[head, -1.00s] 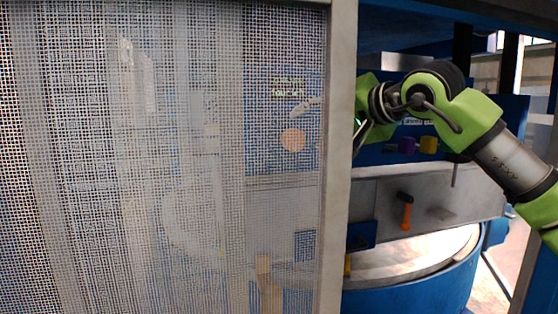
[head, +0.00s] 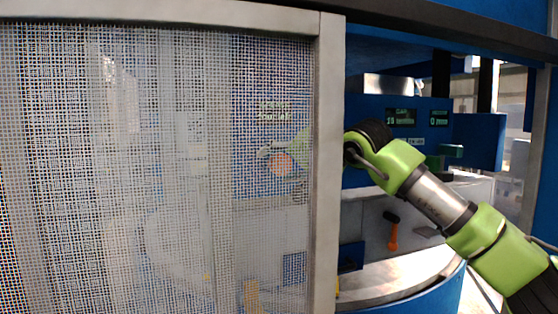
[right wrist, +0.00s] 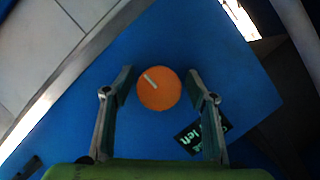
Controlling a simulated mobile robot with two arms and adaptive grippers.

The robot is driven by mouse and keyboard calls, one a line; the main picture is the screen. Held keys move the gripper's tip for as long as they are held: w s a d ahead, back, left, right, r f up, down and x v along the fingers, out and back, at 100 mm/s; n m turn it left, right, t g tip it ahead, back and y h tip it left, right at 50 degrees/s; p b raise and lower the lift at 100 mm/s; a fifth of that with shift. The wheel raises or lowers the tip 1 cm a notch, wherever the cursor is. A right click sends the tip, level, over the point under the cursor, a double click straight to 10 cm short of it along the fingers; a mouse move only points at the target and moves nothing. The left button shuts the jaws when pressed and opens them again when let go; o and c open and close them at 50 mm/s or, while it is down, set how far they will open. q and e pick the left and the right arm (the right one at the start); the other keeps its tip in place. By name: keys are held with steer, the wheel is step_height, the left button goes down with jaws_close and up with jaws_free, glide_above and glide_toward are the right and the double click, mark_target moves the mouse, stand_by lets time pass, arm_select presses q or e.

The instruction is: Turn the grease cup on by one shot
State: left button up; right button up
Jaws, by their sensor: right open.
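The grease cup (head: 280,163) is a round orange cap on a blue panel, seen through the wire mesh in the head view. In the right wrist view the cup (right wrist: 158,92) shows face-on, with a pale line mark tilted towards its upper left. My right gripper (right wrist: 159,74) is open, with one finger on each side of the cup and a visible gap on both sides. In the head view the right gripper (head: 266,153) is behind the mesh, faint beside the cup. Whether the fingers are level with the cup in depth is unclear. My left gripper is not in view.
A mesh guard with a grey frame post (head: 327,160) stands in front of the cup; my right arm reaches behind it. A dark label (right wrist: 203,134) sits close to the right finger. Two displays (head: 402,118) are above.

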steer(key=shift+d, duration=0.1)
steer(key=c, duration=1.1)
steer(key=shift+f, duration=0.1)
steer(key=m+y+b, duration=0.1)
steer(key=m+b, duration=0.1)
steer(key=shift+f+b, duration=0.15)
steer(key=shift+b, duration=0.2)
steer(key=shift+m+y+b, duration=0.6)
steer(key=shift+m+b, duration=0.5)
steer(key=shift+b, duration=0.1)
steer(key=shift+m+t+b, duration=0.4)
steer(key=shift+m+b, duration=0.2)
steer(key=shift+b, duration=0.05)
steer(key=shift+r+y, duration=0.2)
steer(key=shift+y, duration=0.1)
steer(key=o, duration=1.1)
